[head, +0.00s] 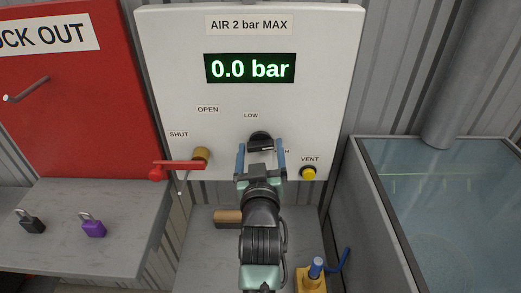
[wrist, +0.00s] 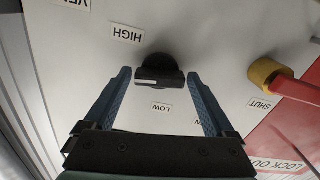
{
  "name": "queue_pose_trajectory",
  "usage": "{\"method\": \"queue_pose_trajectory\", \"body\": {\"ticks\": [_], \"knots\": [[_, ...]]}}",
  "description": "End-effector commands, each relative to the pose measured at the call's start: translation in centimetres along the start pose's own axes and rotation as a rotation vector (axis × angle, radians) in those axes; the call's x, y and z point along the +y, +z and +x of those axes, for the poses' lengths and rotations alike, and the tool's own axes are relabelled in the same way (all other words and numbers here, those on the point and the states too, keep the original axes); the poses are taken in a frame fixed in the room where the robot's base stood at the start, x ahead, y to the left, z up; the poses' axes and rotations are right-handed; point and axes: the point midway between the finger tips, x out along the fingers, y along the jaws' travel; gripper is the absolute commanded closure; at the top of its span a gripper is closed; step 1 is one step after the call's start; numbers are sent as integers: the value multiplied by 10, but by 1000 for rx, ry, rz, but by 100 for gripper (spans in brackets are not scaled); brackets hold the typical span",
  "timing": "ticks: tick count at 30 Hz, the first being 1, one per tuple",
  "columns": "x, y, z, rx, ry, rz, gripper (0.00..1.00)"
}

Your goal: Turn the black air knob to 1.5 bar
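The black air knob (head: 259,136) is on the white panel (head: 330,60), under the LOW label. It also shows in the wrist view (wrist: 160,76), with a white mark on its bar. My gripper (head: 261,147) is open in front of it. In the wrist view its blue fingers stand one on each side of the knob's bar with small gaps, apparently not touching it. The green display (head: 250,68) reads 0.0 bar. In the head view my gripper hides part of the knob and the HIGH label.
A red lever (head: 180,165) on a brass valve (head: 201,154) points left toward SHUT. A yellow VENT button (head: 308,173) sits right of my gripper. Black (head: 31,225) and purple (head: 92,226) padlocks lie on the left shelf. A glass-topped tank (head: 430,200) stands right.

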Motion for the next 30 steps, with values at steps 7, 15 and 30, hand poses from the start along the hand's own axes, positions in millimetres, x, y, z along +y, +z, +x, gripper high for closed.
{"method": "queue_pose_trajectory", "body": {"ticks": [7, 15, 30], "knots": [[0, 0, 0, 0, 0, -1, 0], [0, 2, -17, 0, 0, -1, 0], [0, 2, -106, 0, 0, 0, 0]]}}
